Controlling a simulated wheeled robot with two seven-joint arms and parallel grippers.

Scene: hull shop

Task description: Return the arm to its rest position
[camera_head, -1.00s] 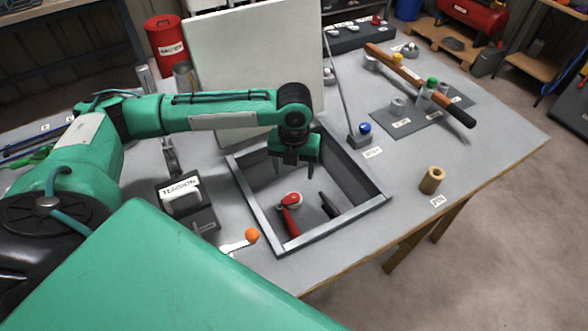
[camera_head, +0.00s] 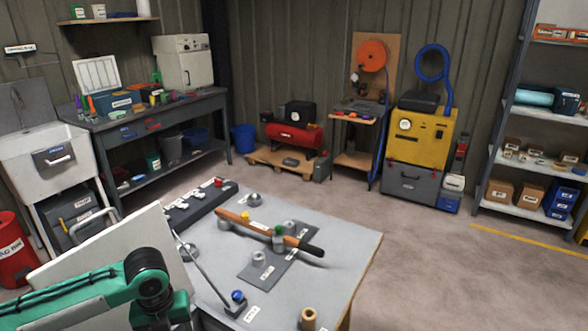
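My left arm (camera_head: 75,300) comes in at the lower left of the head view. Its wrist joint hangs over the near part of the grey table (camera_head: 350,250). The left gripper is at the bottom edge, around the green wrist block, and its fingertips are cut off by the frame. Whether it holds anything cannot be seen. My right arm and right gripper are not in view.
On the table lie a wooden-handled tool (camera_head: 270,232), a blue-knobbed rod (camera_head: 237,296) and a tan cylinder (camera_head: 308,319). A white panel (camera_head: 110,255) stands behind my arm. Beyond are a workbench (camera_head: 160,110), a red compressor (camera_head: 293,137), a yellow machine (camera_head: 420,135) and shelving. Floor at the right is clear.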

